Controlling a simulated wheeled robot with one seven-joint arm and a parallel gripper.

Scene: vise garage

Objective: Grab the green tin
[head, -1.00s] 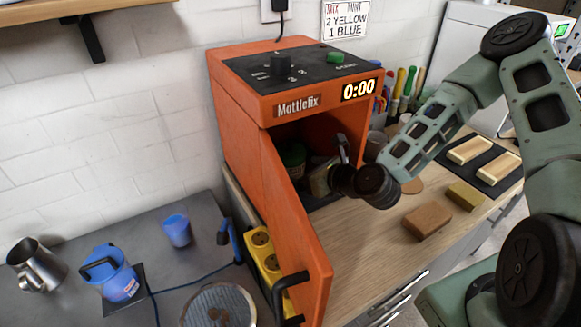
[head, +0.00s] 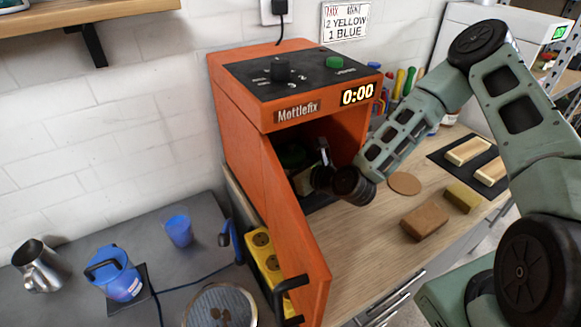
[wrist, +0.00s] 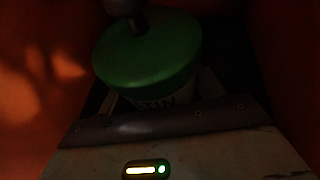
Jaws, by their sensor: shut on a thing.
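The green tin (wrist: 150,50) stands inside the orange machine (head: 235,120), with a round green lid, a dark knob partly in view on top and a pale label with dark letters. It shows only dimly in the head view (head: 291,156). My gripper (head: 308,180) reaches through the machine's open front and is shut on the tin. In the wrist view, the tin is just beyond the dark bar of my gripper (wrist: 160,123). The contact and the tin's lower part are hidden or too dark to make out.
The machine's orange door (head: 295,240) hangs open on the left of my arm. A brown block (head: 424,222) and a yellowish block (head: 463,196) lie on the wooden counter to the right. A blue cup (head: 178,231) and blue jug (head: 113,273) stand on the grey table.

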